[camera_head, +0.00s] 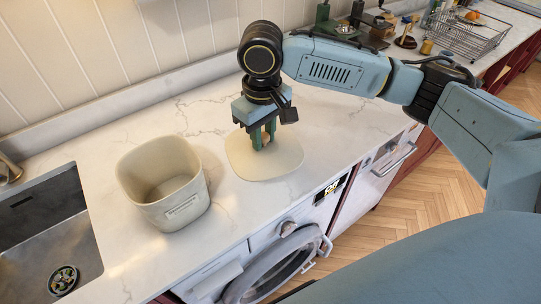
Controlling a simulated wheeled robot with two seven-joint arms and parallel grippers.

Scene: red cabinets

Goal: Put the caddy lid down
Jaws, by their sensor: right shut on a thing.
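The caddy lid (266,164) is a cream, rounded-square plate. It appears level at the surface of the marble counter, to the right of the caddy; I cannot tell whether it touches the counter. My right gripper (263,139) points down over the lid's middle, shut on its small brownish knob, which is mostly hidden between the green fingers. The caddy (165,183) is an open cream bin with a label on its front, standing upright on the counter. My left gripper is not in view.
A sink (46,232) lies at the left. A washing machine (273,265) with a round door sits under the counter front. A wire dish rack (468,35) and a dark green machine (336,22) stand at the back right. Bare counter (345,120) lies right of the lid.

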